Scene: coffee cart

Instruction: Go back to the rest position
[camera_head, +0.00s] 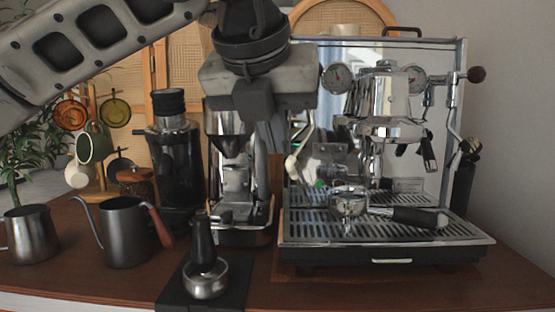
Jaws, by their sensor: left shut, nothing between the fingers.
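My left arm comes in from the upper left, and my left gripper (262,104) hangs at the top centre, pointing down. It is shut and empty, in front of the upper part of the grinder with a chrome body (236,180) and left of the espresso machine (385,110). It hides the top of that grinder and part of the wall panel behind. I see no contact between the gripper and anything. My right gripper is not in view.
A portafilter (415,216) lies on the espresso machine's drip tray. A tamper (204,245) stands on a black mat (174,290) at the front. A kettle (124,235), a steel pitcher (30,235), a black grinder (170,150) and a mug rack with cups (92,146) stand left.

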